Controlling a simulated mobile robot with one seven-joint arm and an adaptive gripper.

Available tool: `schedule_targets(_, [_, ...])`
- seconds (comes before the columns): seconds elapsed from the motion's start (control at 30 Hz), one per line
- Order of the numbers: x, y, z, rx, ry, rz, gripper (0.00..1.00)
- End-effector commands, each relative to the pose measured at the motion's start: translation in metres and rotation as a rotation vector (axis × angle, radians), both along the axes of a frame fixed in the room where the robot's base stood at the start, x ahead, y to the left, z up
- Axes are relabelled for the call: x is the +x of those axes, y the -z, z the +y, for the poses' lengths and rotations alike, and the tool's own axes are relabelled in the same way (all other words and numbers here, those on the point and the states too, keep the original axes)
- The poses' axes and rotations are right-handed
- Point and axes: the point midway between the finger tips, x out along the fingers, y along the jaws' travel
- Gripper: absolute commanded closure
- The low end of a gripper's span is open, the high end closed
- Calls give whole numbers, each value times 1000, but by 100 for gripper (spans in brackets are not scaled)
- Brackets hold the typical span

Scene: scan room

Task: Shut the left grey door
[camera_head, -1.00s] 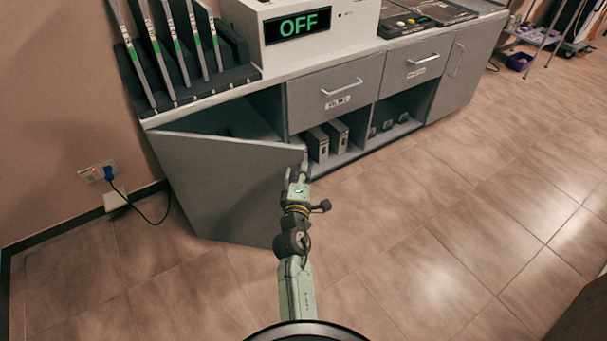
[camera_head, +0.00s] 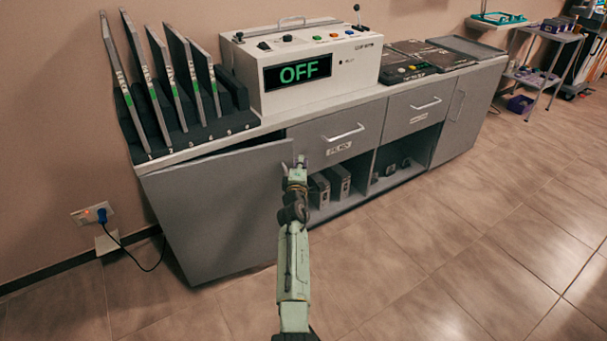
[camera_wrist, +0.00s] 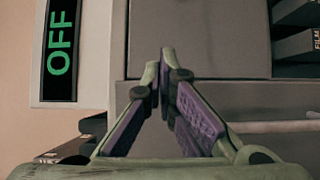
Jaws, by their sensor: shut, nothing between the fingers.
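The left grey door (camera_head: 215,215) is hinged at its left side and stands slightly ajar. A dark gap shows along its top, under the counter. My gripper (camera_head: 299,160) is shut and empty, at the door's free right edge near the top corner. I cannot tell whether it touches the door. In the wrist view my gripper's fingertips (camera_wrist: 165,62) meet in front of the grey cabinet front.
A grey drawer (camera_head: 335,138) with a bar handle is just right of my gripper. Below it is an open shelf with boxes (camera_head: 338,181). The counter holds a white machine (camera_head: 350,72) reading OFF and a rack of plates. A wall socket (camera_head: 92,213) with a cable is at left.

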Motion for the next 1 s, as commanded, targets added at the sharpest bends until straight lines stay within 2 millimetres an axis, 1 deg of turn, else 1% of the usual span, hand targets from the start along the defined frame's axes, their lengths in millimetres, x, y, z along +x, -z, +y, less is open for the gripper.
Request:
schedule_targets(0.03, [7, -1, 0, -1, -11, -2, 100])
schedule_targets(0.13, [18, 0, 5, -1, -36, -1, 100])
schedule_targets(0.33, [32, 0, 12, -1, -68, -1, 100])
schedule_targets(0.53, [35, 0, 14, 0, -78, 0, 100])
schedule_targets(1.0, [34, 0, 14, 0, -78, 0, 100])
